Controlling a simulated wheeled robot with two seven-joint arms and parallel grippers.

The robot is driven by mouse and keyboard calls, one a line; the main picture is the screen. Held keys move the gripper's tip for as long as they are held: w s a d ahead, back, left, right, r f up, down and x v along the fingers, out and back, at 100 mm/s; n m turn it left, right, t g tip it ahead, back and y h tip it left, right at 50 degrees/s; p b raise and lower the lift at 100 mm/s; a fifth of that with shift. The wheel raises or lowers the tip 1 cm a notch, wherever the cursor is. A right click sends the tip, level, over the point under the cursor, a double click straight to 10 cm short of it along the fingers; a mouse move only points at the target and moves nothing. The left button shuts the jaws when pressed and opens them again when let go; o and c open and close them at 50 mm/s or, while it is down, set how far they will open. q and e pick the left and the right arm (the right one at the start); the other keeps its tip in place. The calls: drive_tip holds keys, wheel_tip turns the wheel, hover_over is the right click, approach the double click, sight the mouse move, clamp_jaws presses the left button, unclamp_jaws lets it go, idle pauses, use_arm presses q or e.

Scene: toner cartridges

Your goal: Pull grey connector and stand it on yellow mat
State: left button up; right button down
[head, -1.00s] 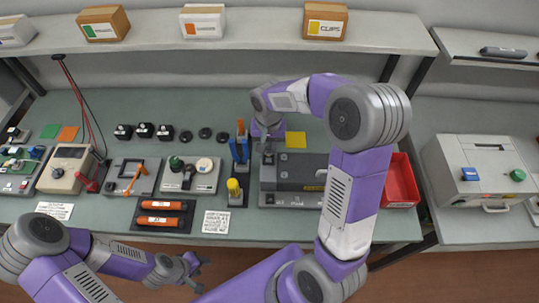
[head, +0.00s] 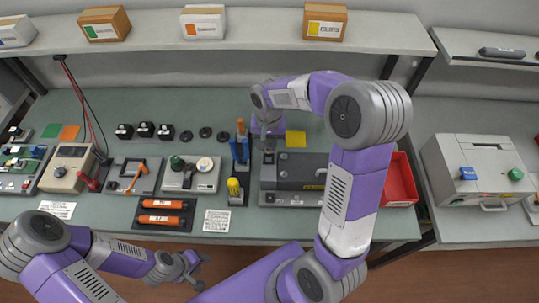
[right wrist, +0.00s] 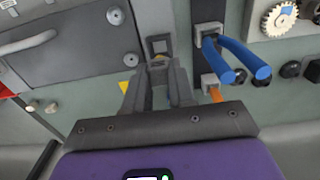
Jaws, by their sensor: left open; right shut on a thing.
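My right gripper (head: 268,152) points down at the back left edge of the dark grey machine (head: 302,172). In the right wrist view its fingers (right wrist: 157,80) are shut on the small grey connector (right wrist: 158,63), which is mostly hidden between them. The connector is right by a dark square socket (right wrist: 159,46); I cannot tell whether it is still seated there. The yellow mat (head: 295,139) lies flat behind the machine, just right of the right gripper. My left gripper (head: 192,268) is open and empty in front of the bench's front edge.
Blue-handled pliers (head: 239,150) and an orange-handled tool stand in a holder left of the right gripper. A yellow-topped tool (head: 234,187) stands nearer the front. A red bin (head: 401,180) is right of the machine. A shelf with boxes (head: 203,21) runs above the back.

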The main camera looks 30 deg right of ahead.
sight(268, 145)
drive_tip(key=shift+r+p, duration=1.55)
drive_tip(key=shift+r, duration=0.5)
drive_tip(key=shift+f, duration=0.15)
